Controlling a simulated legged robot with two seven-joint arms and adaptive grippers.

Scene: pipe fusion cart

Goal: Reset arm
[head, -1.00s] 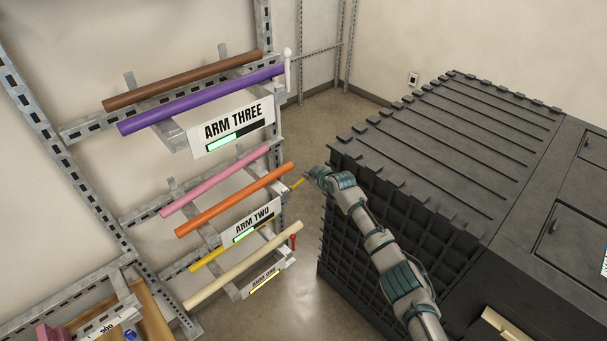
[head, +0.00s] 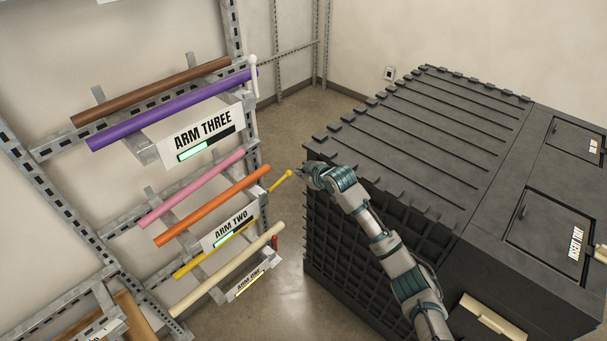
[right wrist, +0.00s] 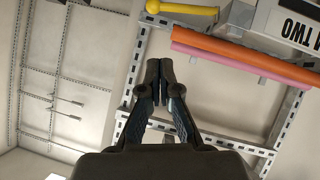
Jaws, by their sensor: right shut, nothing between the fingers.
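The ARM TWO rack section carries a sign (head: 230,228) with a partly green bar. A yellow lever (head: 281,181) with a ball end sticks out at its right, tilted up; its ball end also shows at the top of the right wrist view (right wrist: 190,10). My right gripper (head: 303,173) is just right of the lever's ball end, between rack and dark crate. In the right wrist view my right gripper (right wrist: 160,66) has its fingers together with nothing between them, apart from the lever. My left gripper is not in view.
The ARM THREE sign (head: 203,137) has a white upright lever (head: 254,75). The ARM ONE sign (head: 250,282) has a small red lever (head: 275,243). Coloured pipes, such as the orange pipe (head: 212,205), lie on the rack.

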